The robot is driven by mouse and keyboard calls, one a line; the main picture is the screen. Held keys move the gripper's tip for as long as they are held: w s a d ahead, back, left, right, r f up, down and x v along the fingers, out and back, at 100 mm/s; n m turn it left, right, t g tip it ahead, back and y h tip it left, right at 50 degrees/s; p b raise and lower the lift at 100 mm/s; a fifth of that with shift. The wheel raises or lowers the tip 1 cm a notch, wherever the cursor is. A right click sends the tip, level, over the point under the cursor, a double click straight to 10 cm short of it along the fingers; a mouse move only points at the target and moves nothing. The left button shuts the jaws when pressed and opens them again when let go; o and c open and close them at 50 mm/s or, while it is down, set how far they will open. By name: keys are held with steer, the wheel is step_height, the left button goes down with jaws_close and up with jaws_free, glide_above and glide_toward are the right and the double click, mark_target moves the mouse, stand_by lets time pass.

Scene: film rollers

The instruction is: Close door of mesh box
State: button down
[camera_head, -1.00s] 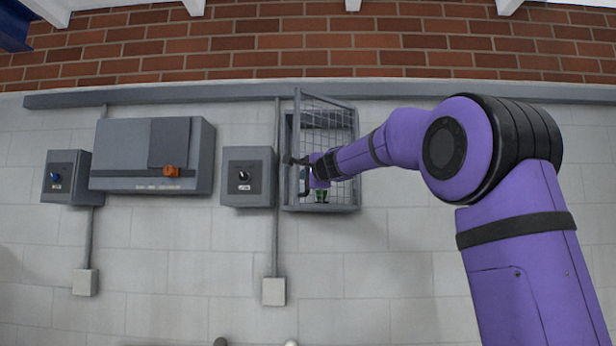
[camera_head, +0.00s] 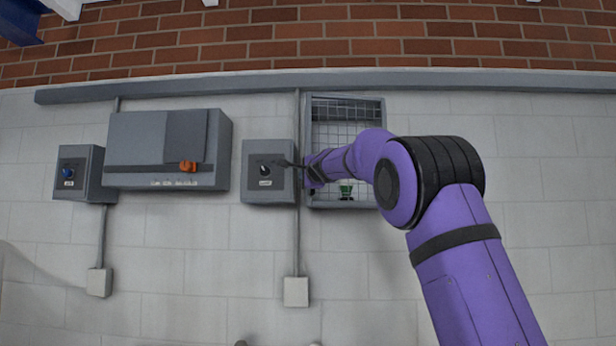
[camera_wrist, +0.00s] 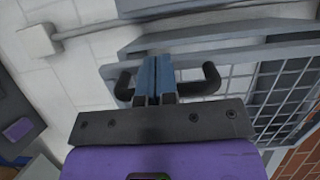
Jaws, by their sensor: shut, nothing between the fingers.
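The mesh box (camera_head: 383,110) is a grey wall box with a wire-mesh front, right of a knob box in the head view. A small green item (camera_head: 346,190) shows low inside it. The mesh door (camera_head: 345,128) appears nearly in line with the box frame; I cannot tell whether it is fully shut. My gripper (camera_head: 280,163) is at the box's left edge, overlapping the knob box in view. In the wrist view my gripper (camera_wrist: 155,62) has its blue fingertips together and empty. Grey frame bars and mesh (camera_wrist: 285,95) lie beyond and right of it. My arm hides part of the box.
The knob box (camera_head: 267,190) stands close left of the mesh box, with a vertical conduit (camera_head: 297,245) between them. A larger grey box (camera_head: 135,137) with an orange switch and a blue-knob box (camera_head: 75,190) are further left.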

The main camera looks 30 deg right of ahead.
steer(key=shift+w+d+m+g+h, duration=0.15)
steer(key=shift+w+d+m+h, duration=0.15)
steer(key=shift+w+h, duration=0.4)
steer(key=shift+w+d+m+g+h, duration=0.15)
steer(key=shift+w+m+h, duration=0.25)
steer(key=shift+w, duration=0.65)
steer(key=shift+w+d+m+g+h, duration=0.1)
steer(key=shift+w+d+m+h, duration=0.2)
steer(key=shift+w+h, duration=0.45)
steer(key=shift+w, duration=0.1)
